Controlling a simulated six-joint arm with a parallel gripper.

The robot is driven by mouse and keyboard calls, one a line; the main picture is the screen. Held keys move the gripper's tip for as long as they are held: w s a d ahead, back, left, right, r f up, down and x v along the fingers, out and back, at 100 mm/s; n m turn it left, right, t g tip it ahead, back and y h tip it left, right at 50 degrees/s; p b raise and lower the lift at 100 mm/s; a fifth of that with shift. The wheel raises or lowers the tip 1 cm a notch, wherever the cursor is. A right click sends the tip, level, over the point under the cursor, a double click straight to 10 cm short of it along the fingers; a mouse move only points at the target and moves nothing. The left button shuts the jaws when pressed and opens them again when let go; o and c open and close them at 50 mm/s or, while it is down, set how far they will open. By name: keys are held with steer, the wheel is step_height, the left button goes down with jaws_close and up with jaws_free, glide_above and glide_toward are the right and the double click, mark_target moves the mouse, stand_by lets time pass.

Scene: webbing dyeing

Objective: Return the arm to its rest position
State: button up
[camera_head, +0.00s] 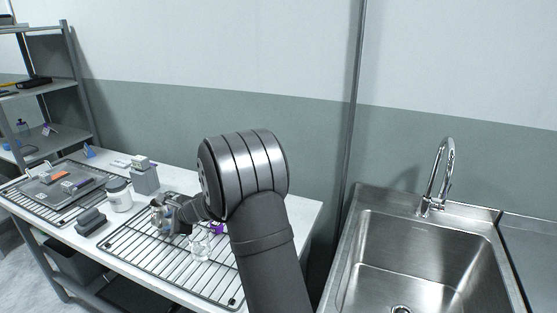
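My gripper (172,217) is low over the wire rack on the white bench, at the left of my dark arm. Its fingers are small and partly hidden by its own body, so I cannot tell whether it is open or shut. A clear glass vessel (201,246) stands on the rack just right of and in front of my gripper. A small purple item (217,228) shows behind the glass, partly hidden by my arm. I cannot tell whether the gripper touches either one.
The wire rack (150,262) lies on the bench (305,214). A white jar (119,195), a grey block (145,180), dark blocks (90,221) and a tray (62,186) are to the left. A shelf (50,88) stands at far left, a steel sink (430,255) with faucet (440,180) at right.

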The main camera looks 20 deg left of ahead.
steer(key=x, duration=1.1)
steer(key=shift+s+f, duration=0.1)
steer(key=shift+o, duration=0.3)
steer(key=shift+d, duration=0.1)
